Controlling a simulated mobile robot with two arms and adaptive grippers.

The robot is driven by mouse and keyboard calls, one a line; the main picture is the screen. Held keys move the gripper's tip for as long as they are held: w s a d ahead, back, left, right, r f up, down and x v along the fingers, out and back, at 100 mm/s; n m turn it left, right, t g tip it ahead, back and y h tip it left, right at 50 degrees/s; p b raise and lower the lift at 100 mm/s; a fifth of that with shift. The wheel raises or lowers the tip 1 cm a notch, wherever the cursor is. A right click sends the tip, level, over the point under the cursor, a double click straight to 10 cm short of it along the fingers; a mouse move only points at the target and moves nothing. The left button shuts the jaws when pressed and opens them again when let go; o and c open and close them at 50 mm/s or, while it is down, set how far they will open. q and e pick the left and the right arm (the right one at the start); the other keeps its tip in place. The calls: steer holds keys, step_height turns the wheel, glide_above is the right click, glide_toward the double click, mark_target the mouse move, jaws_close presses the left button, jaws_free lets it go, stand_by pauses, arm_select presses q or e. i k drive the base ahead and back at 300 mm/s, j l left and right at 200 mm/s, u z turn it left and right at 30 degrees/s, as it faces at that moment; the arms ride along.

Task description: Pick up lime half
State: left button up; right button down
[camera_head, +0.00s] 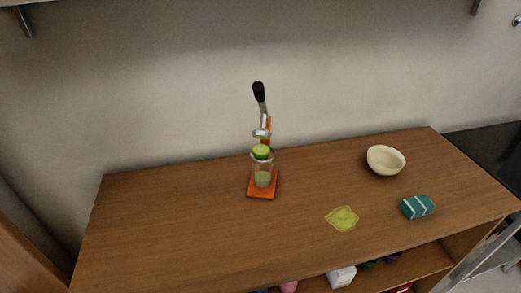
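A green, rounded lime half (261,152) sits at the top of a glass vessel (263,174) on a manual juicer. The juicer has an orange base (262,191), and its lever with a black handle (259,91) is raised above the lime. I cannot tell exactly what the lime rests on. Neither of my grippers shows in the head view.
The juicer stands on a wooden counter (180,220) close to the wall. To the right are a yellow-green flat item (343,218), a cream bowl (385,160) and a teal striped block (417,207). The counter's left part is clear. Small items fill a shelf below.

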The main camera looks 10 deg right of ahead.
mark_target(260, 151)
steer(key=k+j+z, duration=0.15)
steer(key=j, duration=0.2)
steer(key=j+z, duration=0.2)
steer(key=j, duration=0.15)
steer(key=k+j+z, duration=0.15)
steer(key=j, duration=0.15)
steer(key=k+j+z, duration=0.15)
steer(key=j, duration=0.15)
